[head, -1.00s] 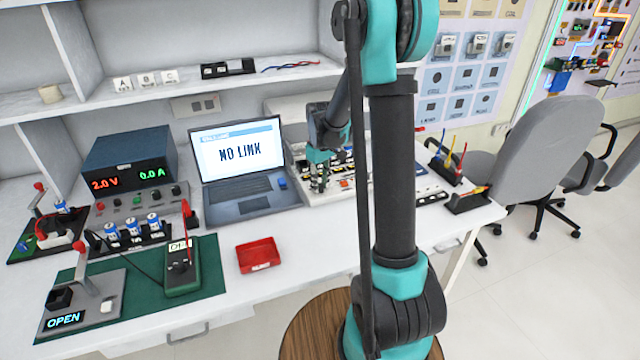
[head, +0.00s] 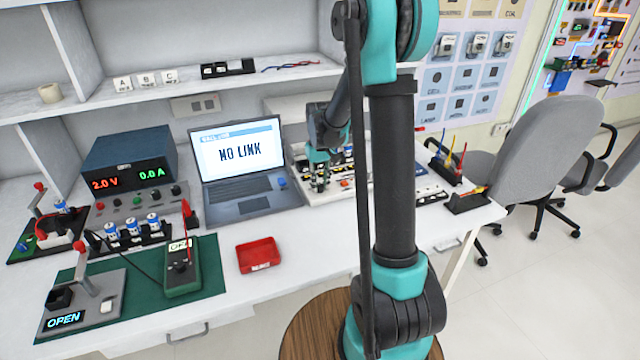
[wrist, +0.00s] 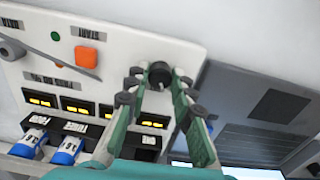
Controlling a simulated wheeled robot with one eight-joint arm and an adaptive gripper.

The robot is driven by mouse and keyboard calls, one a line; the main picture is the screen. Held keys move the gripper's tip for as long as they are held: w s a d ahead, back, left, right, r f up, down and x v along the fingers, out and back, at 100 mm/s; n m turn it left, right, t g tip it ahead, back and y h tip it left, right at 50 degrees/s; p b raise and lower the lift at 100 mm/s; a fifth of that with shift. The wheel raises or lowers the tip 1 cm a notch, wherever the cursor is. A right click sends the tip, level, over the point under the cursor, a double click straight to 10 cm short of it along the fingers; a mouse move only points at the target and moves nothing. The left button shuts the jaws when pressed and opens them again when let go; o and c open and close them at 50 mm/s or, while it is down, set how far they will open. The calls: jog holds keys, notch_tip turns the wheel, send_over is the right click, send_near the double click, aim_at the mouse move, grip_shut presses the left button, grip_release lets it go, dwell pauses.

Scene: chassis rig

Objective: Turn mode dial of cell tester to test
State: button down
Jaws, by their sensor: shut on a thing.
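The cell tester is a white panel (wrist: 120,40) with a black mode dial (wrist: 158,74) near its edge in the wrist view. The fingers of my gripper (wrist: 156,80) stand on both sides of the dial and are shut on it. The dial's pointer direction and any test mark cannot be read. The panel also carries an orange button (wrist: 87,57), a green light (wrist: 55,36) and a row of yellow-lit displays. In the head view my gripper (head: 319,184) is down at the tester's left end, right of the laptop; the dial is hidden there.
The laptop (head: 240,165), showing NO LINK, stands close beside the tester. Blue-and-white cells (wrist: 65,150) sit in the tester's slots. A red tray (head: 258,254), a green multimeter (head: 182,270) and a power supply (head: 130,160) stand further left. The front middle of the bench is clear.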

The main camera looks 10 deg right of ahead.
aim_at(320, 185)
jog(key=m, duration=0.5)
jog(key=shift+m, duration=0.3)
dwell(0.4)
jog(key=c, duration=1.3)
grip_release()
notch_tip(320, 185, up, 12)
